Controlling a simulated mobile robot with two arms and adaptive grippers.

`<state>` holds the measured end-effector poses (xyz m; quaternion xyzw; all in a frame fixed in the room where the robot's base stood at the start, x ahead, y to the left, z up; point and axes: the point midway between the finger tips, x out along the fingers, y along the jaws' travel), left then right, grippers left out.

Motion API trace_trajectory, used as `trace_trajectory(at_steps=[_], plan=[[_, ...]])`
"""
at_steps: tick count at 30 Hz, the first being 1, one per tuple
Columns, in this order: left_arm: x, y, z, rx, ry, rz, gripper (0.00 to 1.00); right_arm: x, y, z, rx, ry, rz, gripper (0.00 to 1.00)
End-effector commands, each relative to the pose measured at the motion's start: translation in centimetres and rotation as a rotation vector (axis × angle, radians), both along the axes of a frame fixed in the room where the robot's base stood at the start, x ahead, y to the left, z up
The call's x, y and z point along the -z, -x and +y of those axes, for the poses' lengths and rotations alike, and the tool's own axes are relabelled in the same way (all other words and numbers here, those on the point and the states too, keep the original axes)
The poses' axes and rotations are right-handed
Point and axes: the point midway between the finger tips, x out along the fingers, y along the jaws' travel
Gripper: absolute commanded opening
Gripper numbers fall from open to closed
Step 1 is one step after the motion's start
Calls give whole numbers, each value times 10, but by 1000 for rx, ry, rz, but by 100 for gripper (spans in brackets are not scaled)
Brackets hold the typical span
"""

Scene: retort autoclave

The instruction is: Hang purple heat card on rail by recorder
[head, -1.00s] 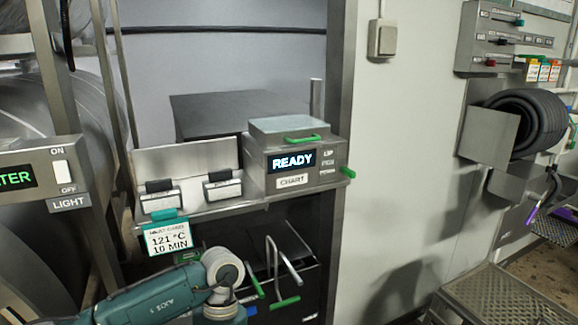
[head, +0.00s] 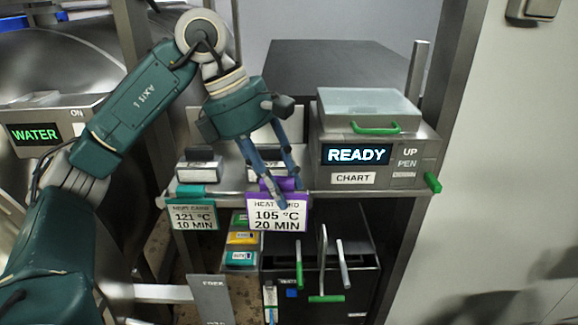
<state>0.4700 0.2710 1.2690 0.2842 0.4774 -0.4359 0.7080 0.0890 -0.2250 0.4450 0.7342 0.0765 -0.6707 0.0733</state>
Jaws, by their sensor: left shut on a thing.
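My left gripper (head: 284,192) is shut on the purple clip at the top of the purple heat card (head: 278,216). The card hangs upright and reads 105 °C, 20 MIN. Its clip is level with the front rail (head: 229,202) of the shelf, left of the recorder (head: 362,150), whose display says READY. I cannot tell whether the clip sits over the rail or just in front of it. The gripper's fingers cover part of the clip and the card's top edge. My right gripper is out of view.
A teal heat card (head: 193,214), 121 °C, 10 MIN, hangs on the rail further left. A green-handled knob (head: 433,183) sticks out at the recorder's right. Below are a rack of coloured boxes (head: 242,238) and a black bin (head: 345,270) with handled tools.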

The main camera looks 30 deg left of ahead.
Motion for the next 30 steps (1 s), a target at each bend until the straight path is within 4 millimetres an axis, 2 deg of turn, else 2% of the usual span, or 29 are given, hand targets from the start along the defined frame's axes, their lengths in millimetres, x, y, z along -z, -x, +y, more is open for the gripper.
trace_trajectory(at_steps=[5,12,30], plan=[[-7,0,3,-57,0,4,11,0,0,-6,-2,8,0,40],[2,-11,10,-57,1,6,11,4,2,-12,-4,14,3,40],[25,-47,32,-55,0,5,11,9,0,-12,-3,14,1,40]])
